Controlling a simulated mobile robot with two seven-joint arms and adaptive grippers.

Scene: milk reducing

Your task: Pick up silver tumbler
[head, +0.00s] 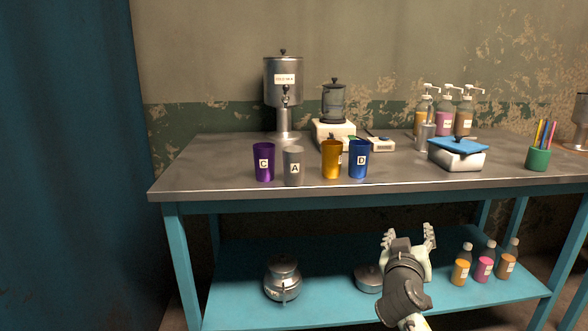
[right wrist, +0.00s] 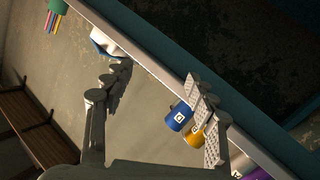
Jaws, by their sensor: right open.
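The silver tumbler (head: 293,168), labelled A, stands upright near the table's front edge. The purple tumbler (head: 263,163), labelled C, is to its left; the gold tumbler (head: 332,160) and the blue tumbler (head: 359,160), labelled D, are to its right. My right gripper (head: 408,234) is open and empty, right of and lower in the picture than the tumblers. In the right wrist view, the blue tumbler (right wrist: 179,116) and the gold tumbler (right wrist: 194,136) show beside one finger of the open gripper (right wrist: 158,76). I cannot make out the silver tumbler there. My left gripper is out of view.
The metal table (head: 220,178) has a blue lower shelf (head: 330,305) with pots and small bottles.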

